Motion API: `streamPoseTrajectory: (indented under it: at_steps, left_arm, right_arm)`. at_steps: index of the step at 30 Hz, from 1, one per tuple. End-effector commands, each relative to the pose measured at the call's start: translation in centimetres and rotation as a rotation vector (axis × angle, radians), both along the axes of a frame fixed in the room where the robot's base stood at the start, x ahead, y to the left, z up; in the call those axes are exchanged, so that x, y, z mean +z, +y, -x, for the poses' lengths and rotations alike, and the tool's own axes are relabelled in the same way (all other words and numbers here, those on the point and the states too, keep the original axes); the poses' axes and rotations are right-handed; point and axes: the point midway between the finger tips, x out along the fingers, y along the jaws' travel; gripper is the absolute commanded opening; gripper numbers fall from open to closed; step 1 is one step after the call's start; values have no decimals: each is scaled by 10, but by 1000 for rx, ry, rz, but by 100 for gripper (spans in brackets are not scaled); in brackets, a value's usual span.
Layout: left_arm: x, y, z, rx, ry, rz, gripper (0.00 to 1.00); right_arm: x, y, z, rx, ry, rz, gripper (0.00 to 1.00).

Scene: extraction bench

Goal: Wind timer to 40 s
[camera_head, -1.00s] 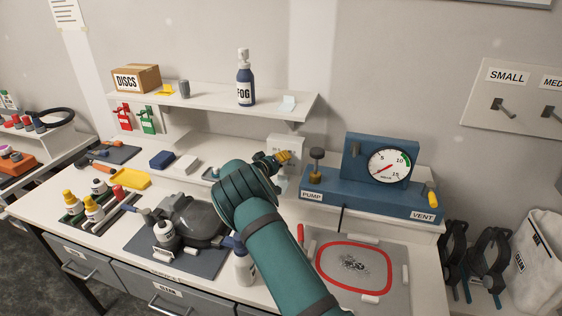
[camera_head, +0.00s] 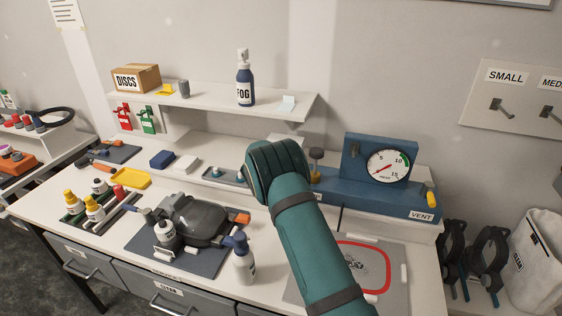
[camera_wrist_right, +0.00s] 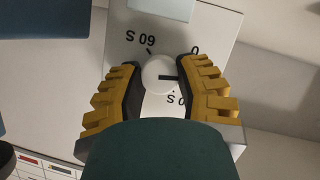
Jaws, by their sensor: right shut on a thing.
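The timer (camera_wrist_right: 185,25) is a pale plate with a round white knob (camera_wrist_right: 155,72) in the right wrist view. Its face carries "60 S", "0" and another label partly covered by a finger. A dark line on the knob points to the right of the picture. My right gripper (camera_wrist_right: 161,76) has its yellow fingers on both sides of the knob, shut on it. In the head view my right wrist (camera_head: 278,165) hides the timer and the fingers. My left gripper is in no view.
The blue pump panel with gauge (camera_head: 388,165) stands right of my wrist. A shelf (camera_head: 205,101) with a FOG bottle (camera_head: 245,80) is above. A white spray bottle (camera_head: 243,262) and dark mask (camera_head: 195,218) are on the bench to the left.

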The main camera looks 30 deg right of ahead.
Motion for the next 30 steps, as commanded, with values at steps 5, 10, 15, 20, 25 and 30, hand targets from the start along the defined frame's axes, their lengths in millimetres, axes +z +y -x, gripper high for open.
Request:
streamPoseTrajectory:
  at_steps: [5, 10, 15, 20, 25, 30]
  left_arm:
    - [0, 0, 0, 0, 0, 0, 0]
    - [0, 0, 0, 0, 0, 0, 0]
    - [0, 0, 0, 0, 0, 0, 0]
    - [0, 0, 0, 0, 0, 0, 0]
    - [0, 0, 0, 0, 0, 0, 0]
    - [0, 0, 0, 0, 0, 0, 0]
  right_arm:
    - [2, 0, -1, 1, -15, -9, 0]
    - [2, 0, -1, 2, -16, -9, 0]
    - [2, 0, -1, 1, -16, -8, 48]
    - [1, 0, -1, 1, -14, -8, 68]
    - [1, 0, 0, 1, -14, -9, 68]
    - [4, 6, 3, 1, -12, -9, 68]
